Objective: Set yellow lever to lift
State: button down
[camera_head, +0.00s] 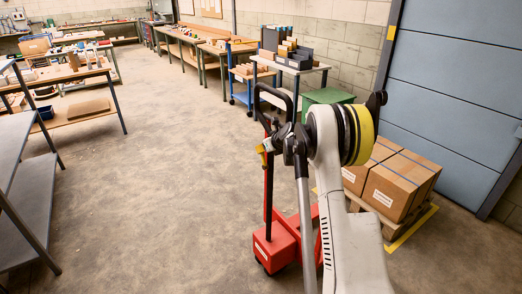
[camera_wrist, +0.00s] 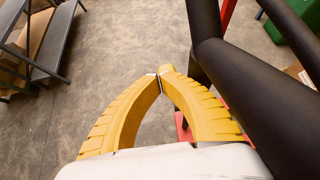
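A red pallet truck (camera_head: 278,247) stands upright on the floor, with a black loop handle (camera_head: 257,98) on top of its tiller. In the wrist view the handle's thick black tubes (camera_wrist: 240,75) fill the right side. My gripper (camera_wrist: 160,77) has yellow ribbed fingers whose tips meet just left of these tubes. In the head view my gripper (camera_head: 263,150) is a small yellow patch beside the tiller, below the loop. I cannot pick out the yellow lever for certain; a small yellow bump at the fingertips may be part of a finger.
Cartons (camera_head: 398,186) on a wooden pallet stand to the right, by a blue-grey door (camera_head: 455,90). A grey shelf (camera_head: 22,200) is at the left. A blue trolley (camera_head: 290,65) and a green box (camera_head: 328,97) stand behind. The floor at centre left is clear.

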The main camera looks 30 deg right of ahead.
jog(key=shift+w+d+r, duration=0.15)
jog(key=shift+d+r, duration=0.05)
jog(key=shift+r, duration=0.35)
jog(key=v, duration=0.7)
jog(key=shift+s+f, duration=0.15)
jog(key=shift+s, duration=0.4)
jog(key=shift+a, duration=0.2)
